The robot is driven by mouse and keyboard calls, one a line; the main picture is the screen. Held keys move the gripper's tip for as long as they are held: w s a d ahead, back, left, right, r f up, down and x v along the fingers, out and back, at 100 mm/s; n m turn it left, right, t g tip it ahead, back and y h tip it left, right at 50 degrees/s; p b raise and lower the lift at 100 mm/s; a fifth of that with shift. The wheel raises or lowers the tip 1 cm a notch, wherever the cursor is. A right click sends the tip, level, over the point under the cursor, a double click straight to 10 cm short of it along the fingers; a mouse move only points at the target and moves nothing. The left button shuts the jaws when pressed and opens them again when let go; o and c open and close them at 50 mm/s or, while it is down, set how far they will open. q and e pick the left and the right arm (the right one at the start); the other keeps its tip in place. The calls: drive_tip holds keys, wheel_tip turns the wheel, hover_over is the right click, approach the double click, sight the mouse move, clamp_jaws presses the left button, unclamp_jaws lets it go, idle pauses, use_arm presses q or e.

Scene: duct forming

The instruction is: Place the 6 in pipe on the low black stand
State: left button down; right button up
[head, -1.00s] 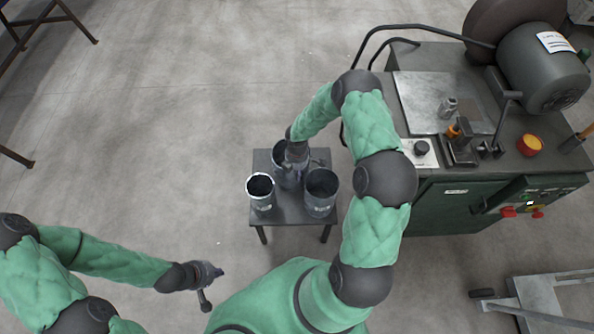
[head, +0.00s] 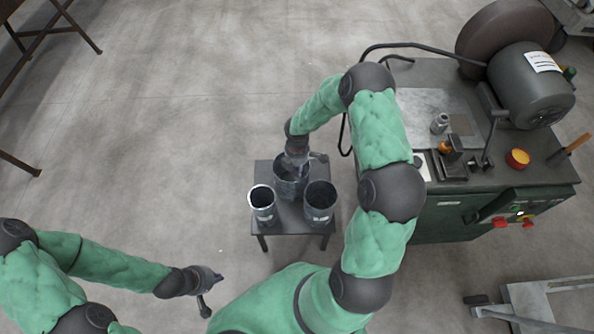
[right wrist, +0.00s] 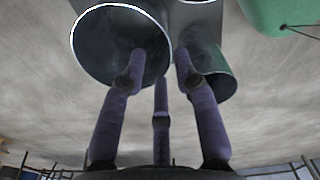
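A low black stand (head: 286,221) carries three upright grey metal pipes: a left one (head: 263,211), a right one (head: 319,212) and a back one (head: 291,188). I cannot tell which is the 6 in pipe. My right gripper (head: 300,165) points down at the back pipe and partly hides its rim. In the right wrist view its fingers (right wrist: 159,65) are spread apart; one tip overlaps a pipe's round opening (right wrist: 115,35), and contact is unclear. My left gripper (head: 213,292) is empty, its fingers spread, low and left of the stand.
A green machine bench (head: 450,215) with a motor (head: 535,85) and small tools stands right of the stand. A grey cart (head: 530,300) is at the lower right. A dark table frame (head: 55,28) is at the upper left. The floor left of the stand is clear.

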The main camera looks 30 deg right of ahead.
drive_tip(key=shift+r, duration=0.3)
drive_tip(key=s+a+f+m+y, duration=0.2)
drive_tip(key=s+a+m, duration=0.6)
drive_tip(key=a, duration=0.3)
drive_tip(key=s+a+f+m+y, duration=0.2)
drive_tip(key=s+a+f+m, duration=0.1)
drive_tip(key=s+a+m, duration=0.6)
drive_tip(key=shift+s+a+m, duration=0.3)
drive_tip(key=shift+s+a, duration=0.15)
drive_tip(key=shift+a, duration=0.65)
